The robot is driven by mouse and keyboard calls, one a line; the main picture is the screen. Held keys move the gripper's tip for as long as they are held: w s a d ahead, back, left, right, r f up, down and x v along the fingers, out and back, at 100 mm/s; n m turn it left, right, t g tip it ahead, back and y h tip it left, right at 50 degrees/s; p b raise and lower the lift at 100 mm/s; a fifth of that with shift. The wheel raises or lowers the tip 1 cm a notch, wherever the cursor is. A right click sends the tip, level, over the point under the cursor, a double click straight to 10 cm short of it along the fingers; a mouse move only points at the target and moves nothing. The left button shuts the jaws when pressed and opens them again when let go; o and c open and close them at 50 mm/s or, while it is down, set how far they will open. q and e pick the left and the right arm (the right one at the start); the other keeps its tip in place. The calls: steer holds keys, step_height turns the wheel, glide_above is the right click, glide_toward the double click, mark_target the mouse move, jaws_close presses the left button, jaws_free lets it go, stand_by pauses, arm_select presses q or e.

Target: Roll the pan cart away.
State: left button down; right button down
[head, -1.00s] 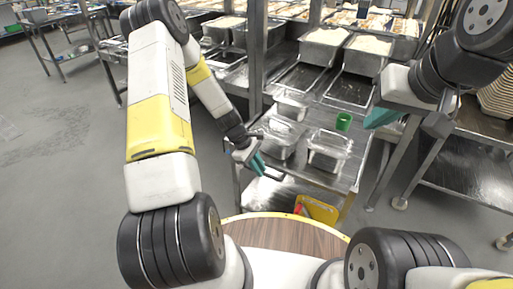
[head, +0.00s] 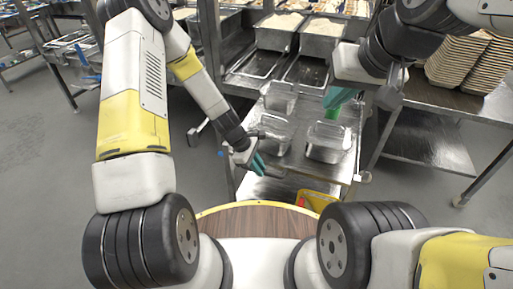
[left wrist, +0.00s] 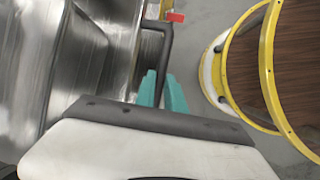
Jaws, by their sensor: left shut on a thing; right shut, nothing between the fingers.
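The pan cart (head: 292,163) is a steel cart in front of me in the head view, with several metal pans on top. My left gripper (head: 260,165) is at the cart's near left corner, shut on the dark handle bar (head: 274,173). In the left wrist view the teal fingers of my left gripper (left wrist: 162,92) are at the lower end of the handle bar (left wrist: 167,45); the exact contact is partly hidden.
A counter with food pans (head: 275,36) stands behind the cart. A steel table (head: 425,140) with stacked baskets (head: 458,62) is close on the right. A yellow and red item (head: 315,200) shows low at the cart's near side. Open grey floor (head: 45,170) lies to the left.

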arm_select(q)
steer(key=shift+d, duration=0.1)
steer(key=c, duration=1.4)
jaws_free()
steer(key=v, duration=0.8)
